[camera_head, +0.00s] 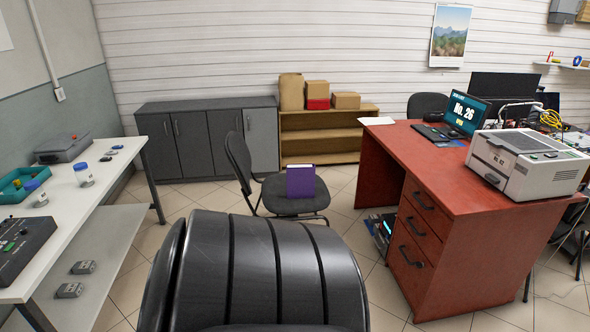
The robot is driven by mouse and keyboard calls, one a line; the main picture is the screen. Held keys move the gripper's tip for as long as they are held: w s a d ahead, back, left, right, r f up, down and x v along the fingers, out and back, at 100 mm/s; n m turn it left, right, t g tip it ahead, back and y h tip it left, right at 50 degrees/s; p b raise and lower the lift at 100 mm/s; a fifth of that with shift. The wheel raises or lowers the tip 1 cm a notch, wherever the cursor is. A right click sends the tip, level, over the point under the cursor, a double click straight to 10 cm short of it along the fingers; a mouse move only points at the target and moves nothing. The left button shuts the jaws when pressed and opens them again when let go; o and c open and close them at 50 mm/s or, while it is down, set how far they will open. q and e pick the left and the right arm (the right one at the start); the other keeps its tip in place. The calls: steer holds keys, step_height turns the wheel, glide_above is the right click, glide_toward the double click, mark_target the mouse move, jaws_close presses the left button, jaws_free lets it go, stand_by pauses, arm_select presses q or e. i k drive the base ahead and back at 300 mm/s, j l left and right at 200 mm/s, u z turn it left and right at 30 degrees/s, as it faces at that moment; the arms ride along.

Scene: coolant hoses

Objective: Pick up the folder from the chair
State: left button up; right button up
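A purple folder (300,182) stands upright on the seat of a dark grey chair (290,203) in the middle of the head view. A pale edge shows along the folder's top. The chair's backrest is on its left side. Neither of my grippers is in view, and nothing is seen touching the folder.
A large black ribbed shape (262,270) fills the bottom centre. A white workbench (75,205) stands on the left and a red desk (440,175) with a printer (525,160) on the right. Grey cabinets (205,140) and a wooden shelf (310,145) line the back. Tiled floor shows around the chair.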

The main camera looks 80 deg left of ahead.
mark_target(301, 178)
steer(key=u, duration=1.45)
steer(key=i+j+u, duration=0.2)
steer(key=j+u, duration=0.3)
steer(key=i+j+u, duration=0.3)
steer(key=u, duration=0.15)
steer(key=i+j, duration=0.1)
